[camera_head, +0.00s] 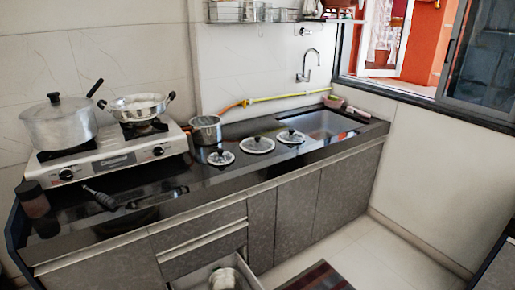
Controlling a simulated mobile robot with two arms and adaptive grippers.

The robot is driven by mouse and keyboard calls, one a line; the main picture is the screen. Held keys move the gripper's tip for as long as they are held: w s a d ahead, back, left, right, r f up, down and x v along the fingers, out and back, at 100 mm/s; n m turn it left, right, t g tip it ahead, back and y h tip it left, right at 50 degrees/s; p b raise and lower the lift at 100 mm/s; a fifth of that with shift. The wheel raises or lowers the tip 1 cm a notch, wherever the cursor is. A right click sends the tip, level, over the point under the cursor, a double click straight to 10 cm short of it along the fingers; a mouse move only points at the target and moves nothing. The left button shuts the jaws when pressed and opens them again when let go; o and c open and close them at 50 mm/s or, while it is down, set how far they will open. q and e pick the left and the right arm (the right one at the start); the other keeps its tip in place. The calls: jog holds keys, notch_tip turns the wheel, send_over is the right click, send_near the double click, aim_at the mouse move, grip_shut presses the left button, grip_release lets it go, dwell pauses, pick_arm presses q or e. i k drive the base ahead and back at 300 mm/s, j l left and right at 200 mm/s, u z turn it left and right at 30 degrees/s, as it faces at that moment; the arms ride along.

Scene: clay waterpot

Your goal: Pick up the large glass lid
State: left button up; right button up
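Three round glass lids with dark knobs lie in a row on the dark countertop, between the steel pot and the sink. The middle glass lid (257,145) looks the widest. The left glass lid (220,158) is nearest and looks the smallest. The right glass lid (290,137) lies closest to the sink. All three lie apart with their knobs up. Neither of my grippers shows in the head view.
A steel pot (206,130) stands left of the lids. A gas stove (110,158) holds a lidded pot (60,124) and a pan (138,107). A sink (325,124) lies to the right. An open drawer (190,281) juts out below the counter (160,215).

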aim_at(256, 144)
jog(key=u, duration=0.4)
jog(key=i+l+u, duration=0.15)
jog(key=l+u, duration=0.25)
jog(key=i+l+u, duration=0.1)
jog(key=l+u, duration=0.25)
jog(key=l, duration=0.3)
jog(key=l+u, duration=0.4)
jog(key=l, duration=0.15)
